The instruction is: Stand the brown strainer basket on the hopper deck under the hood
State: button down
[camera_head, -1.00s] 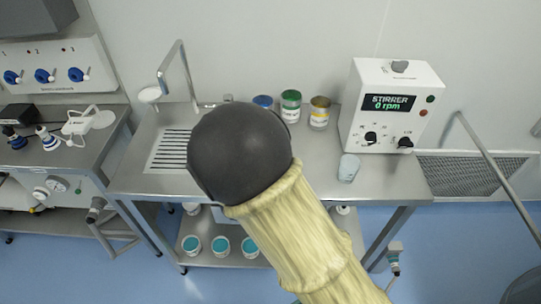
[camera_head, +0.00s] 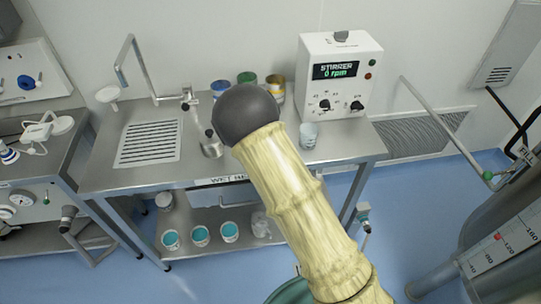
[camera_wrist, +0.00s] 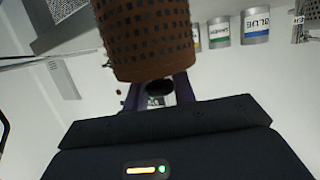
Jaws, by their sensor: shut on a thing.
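The brown strainer basket (camera_wrist: 150,40) fills the top middle of the wrist view, a brown cylinder pierced with rows of small square holes. Its top runs out of the picture. My gripper (camera_wrist: 160,90) is shut on the basket, whose lower end covers the fingertips. In the head view my arm hides both the gripper and the basket. I cannot make out the hopper deck or its hood for sure in either view.
A steel bench (camera_head: 110,178) carries a drain grille, a metal cup (camera_head: 211,147), several tins (camera_head: 247,80), a clear beaker (camera_head: 308,135) and a white stirrer box (camera_head: 338,75). Open blue floor (camera_head: 400,200) lies right of it. A steel vessel (camera_head: 500,225) with a scale stands at right.

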jog(key=s+d+f+n+y, duration=0.1)
jog(key=d+f, duration=0.8)
jog(key=d, duration=0.3)
jog(key=shift+d+f, duration=0.35)
jog(key=shift+d, duration=0.05)
